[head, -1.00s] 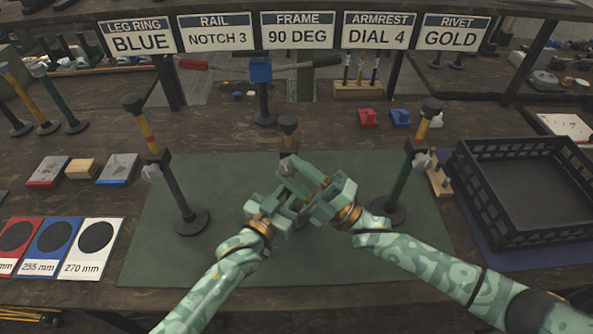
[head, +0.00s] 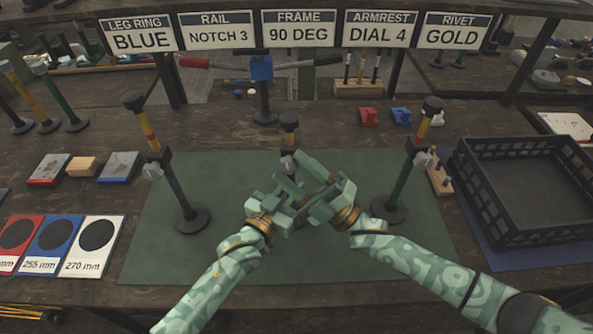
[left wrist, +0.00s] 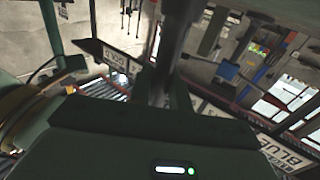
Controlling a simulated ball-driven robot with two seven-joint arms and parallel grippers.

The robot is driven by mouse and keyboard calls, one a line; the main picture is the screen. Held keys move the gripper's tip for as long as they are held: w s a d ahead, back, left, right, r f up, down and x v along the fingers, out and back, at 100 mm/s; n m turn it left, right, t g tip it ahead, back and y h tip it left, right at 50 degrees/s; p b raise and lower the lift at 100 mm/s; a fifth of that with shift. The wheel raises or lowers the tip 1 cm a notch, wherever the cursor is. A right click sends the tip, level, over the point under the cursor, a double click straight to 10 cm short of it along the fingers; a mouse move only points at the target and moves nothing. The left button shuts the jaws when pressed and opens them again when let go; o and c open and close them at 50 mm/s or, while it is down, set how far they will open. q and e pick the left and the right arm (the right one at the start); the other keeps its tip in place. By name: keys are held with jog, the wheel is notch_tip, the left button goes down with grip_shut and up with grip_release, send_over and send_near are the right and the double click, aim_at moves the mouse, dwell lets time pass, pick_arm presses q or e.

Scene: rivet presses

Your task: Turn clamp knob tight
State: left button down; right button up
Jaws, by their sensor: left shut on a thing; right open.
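Three upright stands with clamp knobs stand on the green mat (head: 240,170). The middle stand (head: 289,122) has a black cap and a small grey clamp knob (head: 287,162); its lower part is hidden by my grippers. My left gripper (head: 284,198) is shut on the middle stand's dark post, which also shows between the fingers in the left wrist view (left wrist: 168,60). My right gripper (head: 308,180) is open, just below and right of the knob; I cannot tell whether it touches it. The left stand (head: 175,185) and right stand (head: 402,180) have grey knobs too, away from both grippers.
A black crate (head: 465,165) stands at the right on a blue mat. Size cards (head: 95,236) lie at the left. A red-handled tool on a blue block (head: 261,70) stands behind the middle stand. Signs (head: 300,30) hang across the back. The mat's front is clear.

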jog(key=shift+d, duration=0.1)
jog(key=v, duration=1.2)
pick_arm(q)
jog(key=c, duration=1.2)
grip_release()
jog(key=shift+r, duration=0.1)
